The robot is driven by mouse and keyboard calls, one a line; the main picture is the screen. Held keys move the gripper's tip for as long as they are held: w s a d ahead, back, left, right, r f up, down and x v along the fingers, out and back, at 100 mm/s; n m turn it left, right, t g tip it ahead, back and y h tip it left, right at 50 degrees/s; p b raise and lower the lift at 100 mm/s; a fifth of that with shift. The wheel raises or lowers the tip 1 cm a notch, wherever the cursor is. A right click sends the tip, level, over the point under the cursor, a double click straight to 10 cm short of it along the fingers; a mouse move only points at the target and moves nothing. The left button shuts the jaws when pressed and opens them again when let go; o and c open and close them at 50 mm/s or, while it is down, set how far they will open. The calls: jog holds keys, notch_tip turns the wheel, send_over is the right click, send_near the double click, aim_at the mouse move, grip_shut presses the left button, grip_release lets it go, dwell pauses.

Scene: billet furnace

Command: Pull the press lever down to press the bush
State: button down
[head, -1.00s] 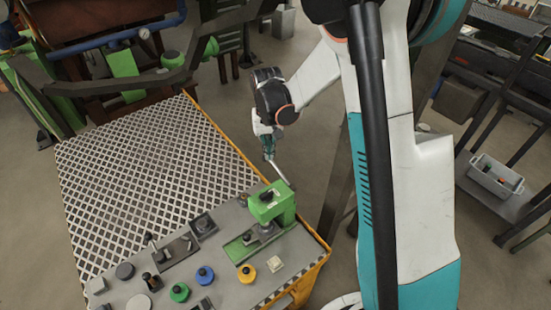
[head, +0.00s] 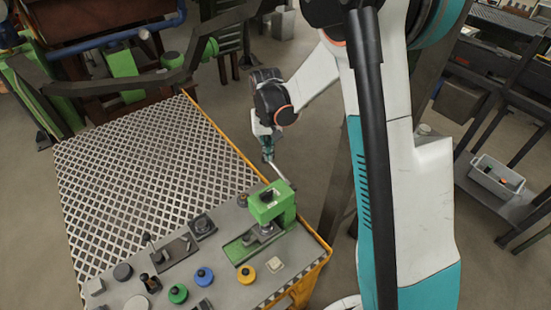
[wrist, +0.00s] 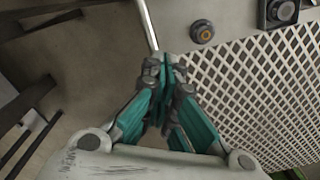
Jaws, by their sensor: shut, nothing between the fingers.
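The green arbor press (head: 270,205) stands at the near right corner of the workbench. Its press lever (head: 279,173) is a thin metal rod that sticks out from the press towards the far side, up to my gripper. In the wrist view the lever (wrist: 147,25) comes down from the top edge to my fingertips. My gripper (head: 268,158) is shut with its fingertips at the lever's outer end. In the wrist view its teal fingers (wrist: 165,66) are closed together with nothing between them. Whether they touch the rod, I cannot tell. The bush under the ram is not clearly visible.
The bench's grey top (head: 225,255) holds several coloured knobs, including a blue one (head: 203,276) and a yellow one (head: 246,273). A perforated plate (head: 150,190) covers its left part. Open floor lies beyond the bench's right edge. A grey bin (head: 497,178) sits on a rack at right.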

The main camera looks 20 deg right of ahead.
jog(key=shift+w+f+b, duration=0.15)
jog(key=shift+f+b, duration=0.8)
jog(key=shift+b, duration=0.05)
dwell(0.9)
jog(key=shift+f, duration=0.25)
jog(key=shift+f+b, duration=0.75)
jog(key=shift+b, duration=0.3)
dwell(0.7)
jog(key=shift+r, duration=0.1)
jog(key=shift+w+r+p, duration=0.1)
jog(key=shift+r+p, duration=2.7)
jog(key=shift+r, duration=1.95)
jog(key=shift+r, duration=0.1)
jog(key=shift+r+p, duration=1.45)
jog(key=shift+r, duration=1)
